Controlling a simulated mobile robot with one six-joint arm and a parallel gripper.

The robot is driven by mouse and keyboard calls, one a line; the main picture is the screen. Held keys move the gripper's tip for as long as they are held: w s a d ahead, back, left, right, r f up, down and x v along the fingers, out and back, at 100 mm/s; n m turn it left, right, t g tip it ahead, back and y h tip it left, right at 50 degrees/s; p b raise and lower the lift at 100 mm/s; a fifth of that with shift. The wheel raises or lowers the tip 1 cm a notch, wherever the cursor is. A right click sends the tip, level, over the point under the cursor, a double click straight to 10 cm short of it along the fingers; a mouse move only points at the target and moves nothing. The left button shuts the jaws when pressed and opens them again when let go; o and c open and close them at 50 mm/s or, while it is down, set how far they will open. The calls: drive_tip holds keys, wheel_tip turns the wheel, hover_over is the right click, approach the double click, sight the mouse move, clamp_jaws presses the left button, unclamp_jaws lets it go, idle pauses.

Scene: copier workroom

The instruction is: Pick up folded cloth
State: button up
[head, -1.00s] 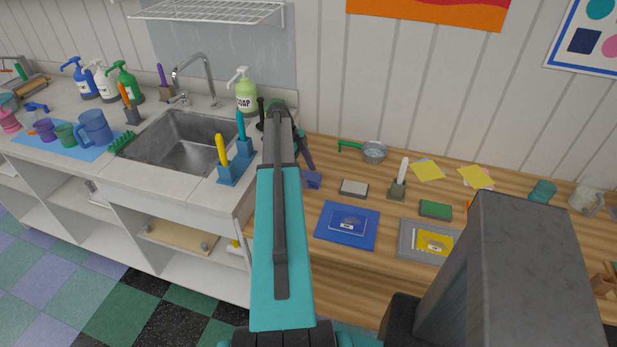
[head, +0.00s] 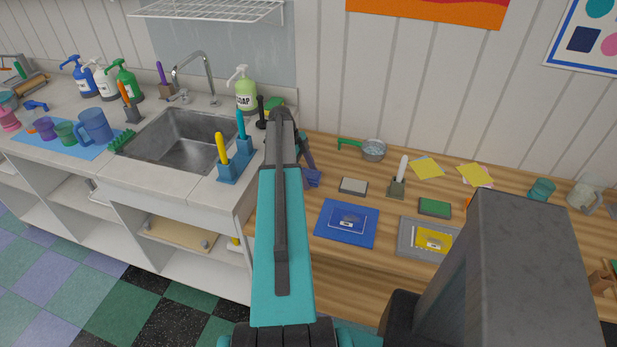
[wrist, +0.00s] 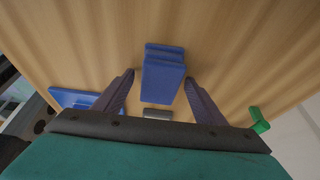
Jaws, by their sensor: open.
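The folded cloth (wrist: 163,80) appears to be the blue layered block on the wooden counter in the wrist view. In the head view it shows as a small blue shape (head: 313,181), partly hidden by my gripper. My gripper (wrist: 159,77) is open, with one dark finger on each side of the cloth in the wrist view. A gap shows on both sides, and I cannot tell how far the fingertips are above the counter. In the head view my arm hides most of the gripper.
A blue tray (head: 332,236), a pale block (head: 353,186) and a green-handled strainer (head: 373,150) lie around the cloth. A grey tray (head: 407,245) and green sponge (head: 434,207) are farther right. The sink (head: 180,140) and blue holders (head: 227,175) are left.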

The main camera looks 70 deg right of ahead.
sight(308, 173)
drive_tip(key=shift+f, duration=0.2)
drive_tip(key=c, duration=1.1)
drive_tip(key=shift+r, duration=0.3)
drive_tip(key=shift+r+b, duration=1.3)
drive_tip(key=shift+r, duration=3.6)
drive_tip(key=o, duration=0.4)
drive_tip(key=c, duration=0.3)
drive_tip(key=shift+f, duration=0.2)
